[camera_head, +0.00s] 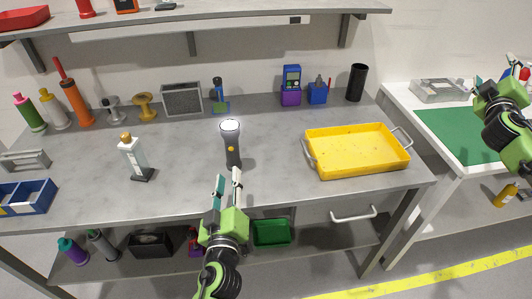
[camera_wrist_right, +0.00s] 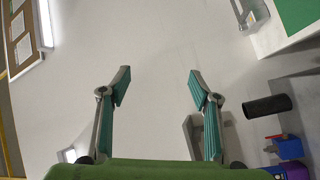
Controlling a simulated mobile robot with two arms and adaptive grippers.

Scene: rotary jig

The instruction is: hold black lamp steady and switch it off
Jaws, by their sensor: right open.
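The black lamp (camera_head: 232,154), a dark torch with an orange switch and a bright, lit head, stands upright on the grey workbench, head up. My left gripper (camera_head: 228,178) comes in from the bottom of the head view, in front of the lamp. Its two fingers are apart, with nothing seen between them. The right-hand fingertip overlaps the lamp's foot in the picture; I cannot tell whether they touch. My right gripper (camera_head: 515,68) is raised at the far right, away from the lamp. In the right wrist view its fingers (camera_wrist_right: 156,88) are spread and empty.
A yellow tray (camera_head: 358,150) lies right of the lamp. The bench around the lamp is clear. A shelf (camera_head: 190,19) hangs above.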

